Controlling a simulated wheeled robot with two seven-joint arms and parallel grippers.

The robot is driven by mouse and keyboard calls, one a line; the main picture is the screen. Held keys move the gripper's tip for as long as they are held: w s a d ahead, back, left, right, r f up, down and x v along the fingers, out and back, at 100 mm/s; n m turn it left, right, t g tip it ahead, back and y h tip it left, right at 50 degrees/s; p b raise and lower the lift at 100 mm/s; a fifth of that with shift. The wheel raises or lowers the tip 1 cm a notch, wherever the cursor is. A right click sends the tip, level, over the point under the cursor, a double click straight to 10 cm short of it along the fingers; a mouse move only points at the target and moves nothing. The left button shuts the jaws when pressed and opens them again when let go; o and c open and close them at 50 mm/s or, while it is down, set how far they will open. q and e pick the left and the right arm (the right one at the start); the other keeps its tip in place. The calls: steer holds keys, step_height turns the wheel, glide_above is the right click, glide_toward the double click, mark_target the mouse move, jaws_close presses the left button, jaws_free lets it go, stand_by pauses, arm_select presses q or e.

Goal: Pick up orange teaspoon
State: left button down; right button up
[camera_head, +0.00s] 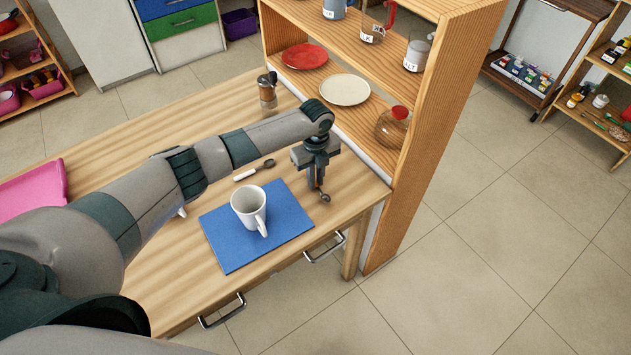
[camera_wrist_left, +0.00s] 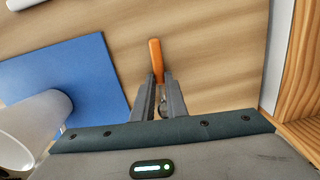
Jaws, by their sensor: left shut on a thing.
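The orange teaspoon shows its orange handle (camera_wrist_left: 155,58) between and beyond my left fingers in the left wrist view. In the head view its dark metal bowl (camera_head: 325,198) sticks out beside the fingertips, and the handle is hidden by the gripper. My left gripper (camera_head: 317,186) points down over the right part of the wooden table, to the right of the blue mat. In the left wrist view the left fingers (camera_wrist_left: 160,92) are shut on the teaspoon near its neck. I cannot tell whether the spoon touches the table. My right gripper is not in view.
A white mug (camera_head: 247,203) stands on the blue mat (camera_head: 224,252). A white-handled spoon (camera_head: 247,174) lies behind the mat. A wooden shelf (camera_head: 437,120) with plates and jars rises close on the right. A pepper mill (camera_head: 267,93) stands at the back.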

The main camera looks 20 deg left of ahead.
mark_target(318, 185)
arm_select(q)
steer(key=r, duration=0.1)
steer(key=d+r+b, duration=0.1)
steer(key=r, duration=0.1)
steer(key=shift+s+r, duration=0.1)
steer(key=shift+r, duration=0.1)
steer(key=s+d+r+b, duration=0.3)
steer(key=d+r, duration=0.3)
steer(key=d, duration=0.3)
steer(key=shift+s+d+r, duration=0.35)
steer(key=shift+s, duration=0.35)
